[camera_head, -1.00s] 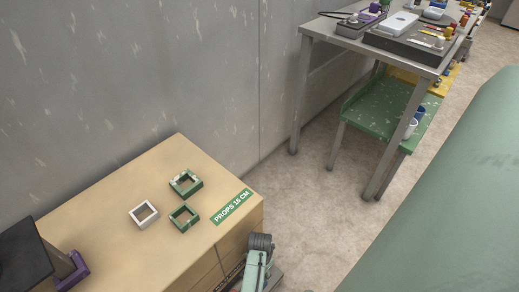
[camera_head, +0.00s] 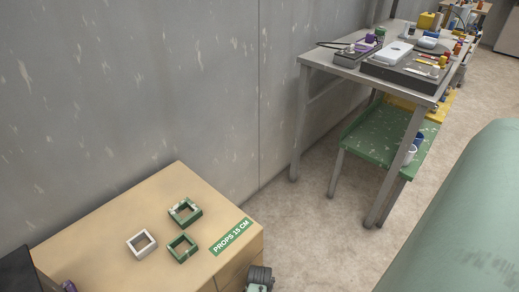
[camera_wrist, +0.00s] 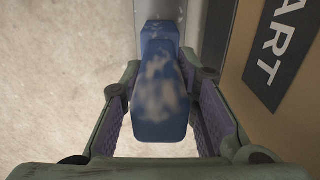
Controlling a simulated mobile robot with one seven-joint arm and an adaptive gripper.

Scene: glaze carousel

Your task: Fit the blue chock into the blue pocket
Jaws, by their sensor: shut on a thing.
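In the wrist view, the blue chock (camera_wrist: 160,85) has pale worn patches and a narrower far end. My gripper (camera_wrist: 163,92) is shut on it, with a purple-lined finger on each side. Below the chock, the wrist view shows pale floor at left and a grey strip behind its far end. I cannot make out a blue pocket in either view. The chock is not visible in the head view.
A wooden box (camera_head: 110,240) labelled "PROPS 15 CM" holds two green square frames (camera_head: 182,248) and a white one (camera_head: 141,243). A black "ART" label (camera_wrist: 283,45) is at right.

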